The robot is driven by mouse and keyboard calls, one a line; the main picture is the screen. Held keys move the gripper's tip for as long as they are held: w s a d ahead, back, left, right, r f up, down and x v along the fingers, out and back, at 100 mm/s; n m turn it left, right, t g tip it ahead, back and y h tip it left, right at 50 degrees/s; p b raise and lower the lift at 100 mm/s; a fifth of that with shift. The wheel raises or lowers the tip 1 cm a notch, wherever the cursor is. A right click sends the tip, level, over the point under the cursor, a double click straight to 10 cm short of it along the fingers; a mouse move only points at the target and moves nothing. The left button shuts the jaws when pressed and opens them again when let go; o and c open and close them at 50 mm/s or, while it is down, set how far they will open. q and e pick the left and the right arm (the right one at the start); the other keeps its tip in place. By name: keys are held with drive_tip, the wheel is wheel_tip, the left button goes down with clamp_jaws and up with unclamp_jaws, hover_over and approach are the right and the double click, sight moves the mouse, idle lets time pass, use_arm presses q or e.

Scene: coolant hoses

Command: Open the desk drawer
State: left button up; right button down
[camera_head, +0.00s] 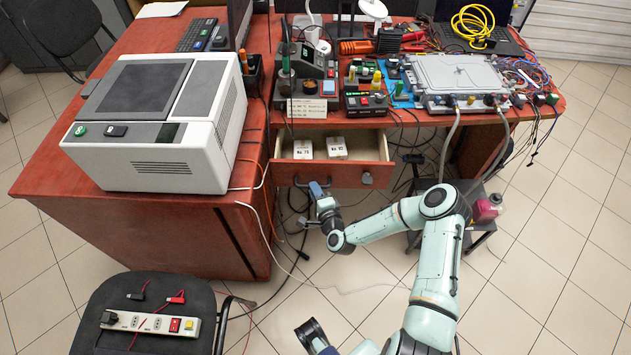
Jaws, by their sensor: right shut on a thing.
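The desk drawer (376,172) is in the middle of the view, under the red desk top. It is pulled partly out, and its inside shows from above. Two small white labelled boxes (337,147) lie in it. The drawer front has a dark grip at the right (367,179) and another at the left, partly hidden by my gripper. My right gripper (313,187) is at the left part of the drawer front, shut on the left drawer handle (299,182). The fingertips are small and partly hidden. My left gripper is not clearly shown.
A large white printer-like machine (155,125) stands on the desk at left. Instruments, a grey metal case (455,75) and cables crowd the desk top. A chair (150,318) with a power strip (150,322) stands at lower left. Tiled floor is open before the drawer.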

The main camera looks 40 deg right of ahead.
drive_tip(key=shift+s+a, duration=1.15)
drive_tip(key=shift+s, duration=0.3)
drive_tip(key=c, duration=1.1)
unclamp_jaws()
drive_tip(key=v, duration=1.3)
drive_tip(key=shift+s+p, duration=0.15)
drive_tip(key=shift+p, duration=0.2)
drive_tip(key=shift+a+r, duration=0.1)
